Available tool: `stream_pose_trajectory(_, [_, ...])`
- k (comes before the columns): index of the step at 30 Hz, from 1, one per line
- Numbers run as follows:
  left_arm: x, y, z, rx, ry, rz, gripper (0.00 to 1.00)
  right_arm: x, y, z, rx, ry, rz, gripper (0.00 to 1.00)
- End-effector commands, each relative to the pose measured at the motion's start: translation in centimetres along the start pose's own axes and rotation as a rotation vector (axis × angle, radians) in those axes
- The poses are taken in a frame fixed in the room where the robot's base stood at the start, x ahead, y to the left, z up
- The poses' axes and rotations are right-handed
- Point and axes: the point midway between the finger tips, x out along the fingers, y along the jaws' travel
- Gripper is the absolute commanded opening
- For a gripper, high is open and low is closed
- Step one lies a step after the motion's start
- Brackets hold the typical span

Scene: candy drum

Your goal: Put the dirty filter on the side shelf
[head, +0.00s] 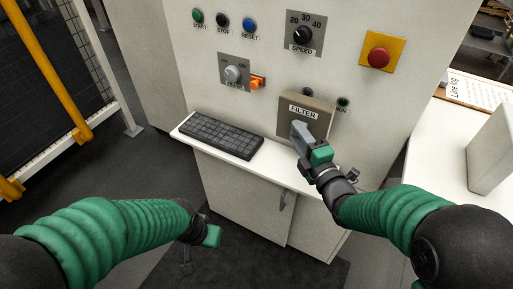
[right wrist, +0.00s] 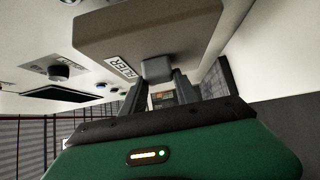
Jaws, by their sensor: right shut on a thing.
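A grey-brown box labelled FILTER (head: 305,112) sits on the front of the pale cabinet. It also shows large in the right wrist view (right wrist: 150,38), with a small grey handle (right wrist: 157,69) on its face. My right gripper (head: 301,132) is at the lower part of this box and is shut on the handle. The dirty filter itself cannot be told apart from this box. My left gripper (head: 211,237) is low in front of the cabinet, away from the box, and its fingers are not clear. A white side surface (head: 432,150) lies to the right of the cabinet.
A narrow white ledge (head: 180,133) with a black keyboard (head: 221,135) runs below the box. Knobs, buttons and a red emergency stop (head: 378,56) are on the panel above. A pale box (head: 491,155) stands on the right surface. A yellow rail (head: 45,62) is at left.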

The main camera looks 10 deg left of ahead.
Motion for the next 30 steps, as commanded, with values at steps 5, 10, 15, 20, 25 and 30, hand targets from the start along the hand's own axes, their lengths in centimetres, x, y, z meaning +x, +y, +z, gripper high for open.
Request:
stream_pose_trajectory(5, [0.7, 0.0, 0.2, -0.001, 0.001, 0.0, 0.36, 0.0, -3.3, -0.5, 0.005, 0.013, -0.007, 0.0])
stream_pose_trajectory(10, [0.9, 0.0, 0.2, -0.001, 0.001, 0.0, 0.36, 0.1, -6.2, -0.3, 0.005, 0.012, -0.006, 0.0])
stream_pose_trajectory(15, [1.3, 0.0, 0.3, -0.001, 0.0, 0.0, 0.36, 0.2, -9.3, -0.1, 0.006, 0.01, -0.007, 0.0])
stream_pose_trajectory(20, [1.2, 0.0, 0.3, 0.0, 0.0, 0.0, 0.36, 0.1, -9.7, -0.3, 0.003, 0.01, -0.003, 0.0])
stream_pose_trajectory(25, [1.5, 0.0, 0.3, -0.001, 0.001, 0.0, 0.36, 0.1, -9.9, -0.3, 0.004, 0.01, -0.004, 0.0])
stream_pose_trajectory(30, [1.5, 0.0, 0.4, -0.001, 0.0, 0.0, 0.36, 0.1, -9.9, -0.3, 0.004, 0.01, -0.005, 0.5])
